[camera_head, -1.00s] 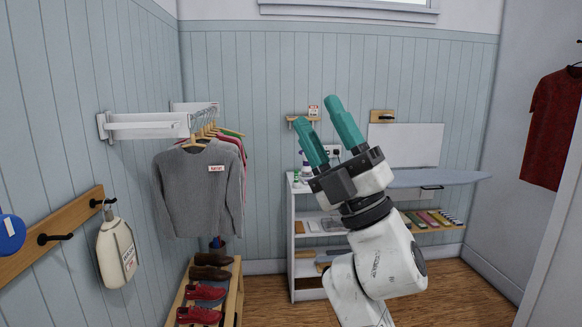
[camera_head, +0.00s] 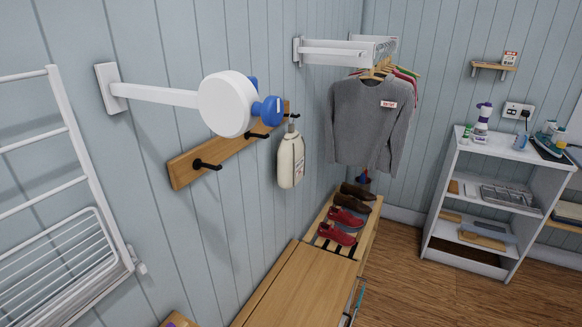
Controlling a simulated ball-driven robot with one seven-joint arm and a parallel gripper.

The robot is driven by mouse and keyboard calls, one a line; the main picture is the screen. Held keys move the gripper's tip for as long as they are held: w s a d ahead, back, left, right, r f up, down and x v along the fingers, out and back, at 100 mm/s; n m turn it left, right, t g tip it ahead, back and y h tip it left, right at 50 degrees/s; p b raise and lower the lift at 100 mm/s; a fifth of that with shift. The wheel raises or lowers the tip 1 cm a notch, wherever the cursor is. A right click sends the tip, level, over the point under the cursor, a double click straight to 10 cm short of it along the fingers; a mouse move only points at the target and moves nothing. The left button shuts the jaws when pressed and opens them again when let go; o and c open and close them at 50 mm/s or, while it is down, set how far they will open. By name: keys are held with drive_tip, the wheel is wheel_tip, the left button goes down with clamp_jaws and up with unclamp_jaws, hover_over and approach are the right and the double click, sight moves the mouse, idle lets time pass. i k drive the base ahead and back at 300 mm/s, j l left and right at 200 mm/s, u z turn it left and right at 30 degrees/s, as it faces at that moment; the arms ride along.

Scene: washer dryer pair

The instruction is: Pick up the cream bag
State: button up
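The cream bag (camera_head: 291,160) hangs upright from a black hook near the right end of a wooden peg rail (camera_head: 185,172) on the left wall. It is a narrow cream pouch with a printed label on its right side, partly turned away. The blue part of a wall fixture is close to its upper left in the picture. My gripper is not in view now, so I cannot see whether it is open or shut.
A white wall arm with a round white and blue head (camera_head: 225,104) juts out before the rail. A wooden bench (camera_head: 300,290) and shoe rack with red shoes (camera_head: 337,235) stand below. A grey sweater (camera_head: 368,125) hangs right. Wooden floor (camera_head: 410,280) is clear.

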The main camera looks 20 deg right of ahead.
sight(291, 152)
drive_tip(key=i+l+u, duration=0.1)
drive_tip(key=u, duration=1.75)
drive_tip(key=k+l+u, duration=0.1)
drive_tip(key=l+u, duration=0.35)
drive_tip(key=k+l+u, duration=0.15)
drive_tip(key=l+u, duration=0.15)
drive_tip(key=u, duration=0.15)
drive_tip(key=k+l+u, duration=0.2)
drive_tip(key=u, duration=0.25)
drive_tip(key=k+l+u, duration=0.25)
drive_tip(key=u, duration=0.2)
drive_tip(key=k+l+u, duration=0.35)
drive_tip(key=k+u, duration=0.4)
drive_tip(key=k, duration=0.15)
drive_tip(key=k+l+z, duration=0.1)
drive_tip(key=k+z, duration=0.2)
drive_tip(key=k+l+z, duration=0.35)
drive_tip(key=k, duration=0.15)
drive_tip(key=k+l+z, duration=0.3)
drive_tip(key=k+j, duration=0.05)
drive_tip(key=j, duration=0.05)
